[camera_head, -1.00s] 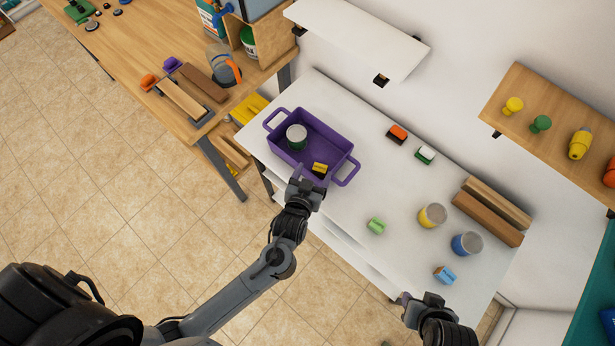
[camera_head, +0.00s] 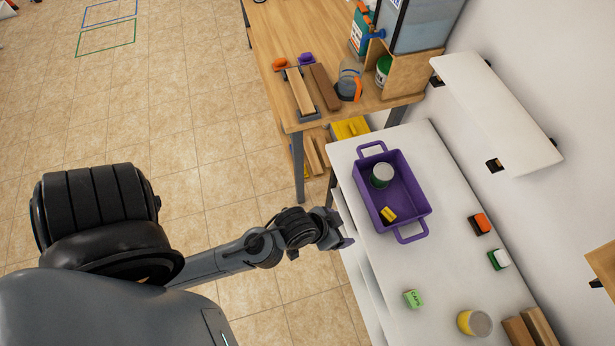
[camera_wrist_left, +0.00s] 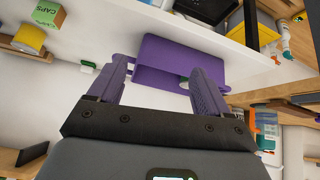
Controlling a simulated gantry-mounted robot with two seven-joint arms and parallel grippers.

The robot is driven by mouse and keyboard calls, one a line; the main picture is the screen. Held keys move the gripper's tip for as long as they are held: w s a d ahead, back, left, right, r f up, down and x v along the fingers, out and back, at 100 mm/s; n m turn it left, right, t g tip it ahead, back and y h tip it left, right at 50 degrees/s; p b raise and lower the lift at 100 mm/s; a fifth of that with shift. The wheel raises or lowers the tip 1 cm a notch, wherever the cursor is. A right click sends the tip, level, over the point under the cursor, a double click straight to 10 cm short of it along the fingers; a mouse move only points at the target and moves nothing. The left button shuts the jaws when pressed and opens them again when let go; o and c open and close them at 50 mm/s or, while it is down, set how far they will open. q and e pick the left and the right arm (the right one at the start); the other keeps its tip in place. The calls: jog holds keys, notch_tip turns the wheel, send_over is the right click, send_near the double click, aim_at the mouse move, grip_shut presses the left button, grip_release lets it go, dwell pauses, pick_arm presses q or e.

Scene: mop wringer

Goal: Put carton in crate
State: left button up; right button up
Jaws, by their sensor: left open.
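The purple crate (camera_head: 421,208) with two handles stands on the white table in the head view. A small yellow carton (camera_head: 388,214) and a grey-topped can (camera_head: 382,175) are inside it. A green carton (camera_head: 413,299), marked CAPS in the left wrist view (camera_wrist_left: 48,14), stands on the table below the crate. My left gripper (camera_head: 345,241) is at the table's left edge, outside the crate. In the left wrist view its purple fingers (camera_wrist_left: 162,88) are apart with nothing between them, and the crate (camera_wrist_left: 180,52) shows beyond. My right gripper is not in view.
The white table (camera_head: 445,265) also holds an orange-and-black block (camera_head: 480,224), a green-and-white block (camera_head: 498,259), a yellow can (camera_head: 474,323) and wooden blocks (camera_head: 530,328). A white shelf (camera_head: 497,115) overhangs its right. A wooden workbench (camera_head: 285,45) adjoins its far end.

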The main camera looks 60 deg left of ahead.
pick_arm(q)
jog(key=s+a+r+m+g+y, duration=0.1)
jog(key=s+a+r+g, duration=0.1)
jog(key=s, duration=0.5)
jog(key=shift+a+r+g, duration=0.2)
jog(key=shift+a+g, duration=0.6)
jog(key=shift+a, duration=0.35)
jog(key=shift+r, duration=0.1)
